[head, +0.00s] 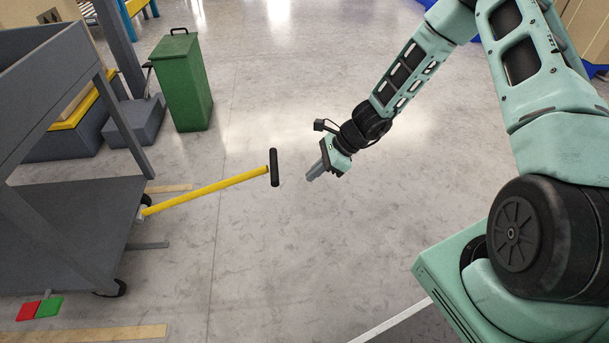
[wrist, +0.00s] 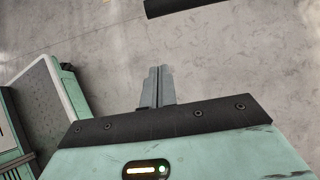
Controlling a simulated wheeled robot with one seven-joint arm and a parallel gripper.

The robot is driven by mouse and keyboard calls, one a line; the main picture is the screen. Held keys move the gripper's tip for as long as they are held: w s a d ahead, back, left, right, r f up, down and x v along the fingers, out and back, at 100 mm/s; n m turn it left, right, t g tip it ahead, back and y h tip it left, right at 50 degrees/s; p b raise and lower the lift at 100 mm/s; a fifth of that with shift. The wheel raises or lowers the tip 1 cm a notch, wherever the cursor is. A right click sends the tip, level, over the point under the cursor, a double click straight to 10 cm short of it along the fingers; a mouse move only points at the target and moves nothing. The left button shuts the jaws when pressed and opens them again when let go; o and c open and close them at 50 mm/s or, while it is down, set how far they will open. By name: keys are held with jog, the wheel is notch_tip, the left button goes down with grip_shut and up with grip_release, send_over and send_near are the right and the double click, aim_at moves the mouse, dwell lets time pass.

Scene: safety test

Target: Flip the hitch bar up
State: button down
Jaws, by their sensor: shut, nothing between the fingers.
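The hitch bar (head: 208,189) is a yellow rod in the head view. It runs from the low front of a grey cart up and right to a black cross handle (head: 274,168). Part of a black bar, which looks like this handle (wrist: 185,5), shows at the top edge of the wrist view. My gripper (head: 313,173) is to the right of the handle, apart from it, with its fingers pointing left and down. In the wrist view its grey fingers (wrist: 161,80) are together with nothing between them.
The grey cart (head: 75,215) stands at the left on casters. A green bin (head: 183,85) stands behind the bar. Red (head: 28,311) and green (head: 50,307) patches are at the cart's near corner. The concrete floor around the handle is clear.

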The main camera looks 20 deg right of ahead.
jog(key=b+x, duration=0.5)
jog(key=x, duration=0.4)
jog(key=r, duration=0.1)
jog(key=a+r, duration=0.1)
jog(key=r, duration=0.1)
jog(key=shift+w+a+r, duration=0.3)
jog(key=shift+a+r, duration=0.1)
jog(key=shift+r+p, duration=0.1)
jog(key=shift+p, duration=0.2)
